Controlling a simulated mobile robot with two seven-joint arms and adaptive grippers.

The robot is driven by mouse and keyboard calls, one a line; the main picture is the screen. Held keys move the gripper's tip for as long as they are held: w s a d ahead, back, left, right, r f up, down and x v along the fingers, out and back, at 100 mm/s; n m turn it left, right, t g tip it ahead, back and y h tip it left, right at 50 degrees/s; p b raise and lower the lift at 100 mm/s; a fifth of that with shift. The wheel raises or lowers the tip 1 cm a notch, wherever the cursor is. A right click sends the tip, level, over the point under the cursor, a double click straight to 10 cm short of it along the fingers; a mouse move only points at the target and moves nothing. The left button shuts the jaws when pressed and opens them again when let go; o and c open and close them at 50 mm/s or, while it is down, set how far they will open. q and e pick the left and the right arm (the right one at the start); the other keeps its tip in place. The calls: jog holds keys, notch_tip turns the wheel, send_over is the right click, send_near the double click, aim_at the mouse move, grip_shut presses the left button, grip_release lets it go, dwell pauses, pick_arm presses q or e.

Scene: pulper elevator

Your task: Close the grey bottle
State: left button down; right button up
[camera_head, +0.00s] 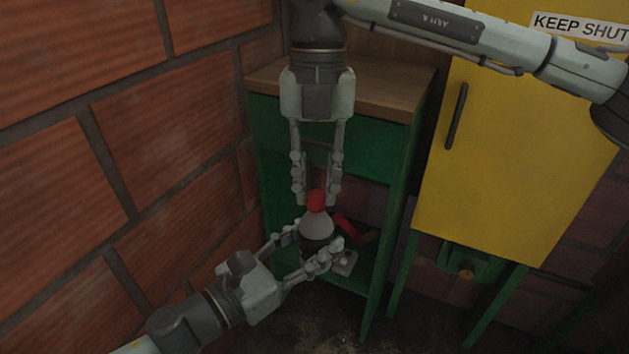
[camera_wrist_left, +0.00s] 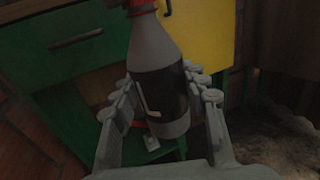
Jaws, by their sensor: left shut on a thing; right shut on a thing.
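The grey bottle (camera_head: 316,224), with a dark label, stands roughly upright between the fingers of my left gripper (camera_head: 310,245), which is shut on its body. In the left wrist view the bottle (camera_wrist_left: 160,85) also shows between the fingers, its top cut off by the upper edge. A red cap (camera_head: 316,200) sits at the bottle's mouth, and a strip of it shows in the left wrist view (camera_wrist_left: 139,6). My right gripper (camera_head: 316,190) comes down from above and is shut on the cap. I cannot tell whether the cap is fully seated.
A green cabinet (camera_head: 385,200) with a wooden top (camera_head: 385,88) stands behind, with a red item (camera_head: 346,225) and a small grey item (camera_head: 345,263) in its lower part. A yellow cabinet (camera_head: 510,150) is at right. A brick wall (camera_head: 160,130) closes the left side.

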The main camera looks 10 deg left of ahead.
jog(key=m, duration=0.5)
jog(key=shift+d+y, duration=0.15)
jog(key=shift+y, duration=0.15)
jog(key=m, duration=0.7)
jog(key=shift+s+t+y, duration=0.1)
jog(key=shift+t+y, duration=0.3)
jog(key=o, duration=0.8)
jog(key=r, duration=0.4)
jog(key=d+r, duration=0.1)
jog(key=r, duration=0.3)
jog(key=w+r, duration=0.1)
jog(key=r, duration=0.2)
jog(key=shift+d+r, duration=0.3)
jog(key=shift+r, duration=0.1)
jog(key=shift+s+a, duration=0.1)
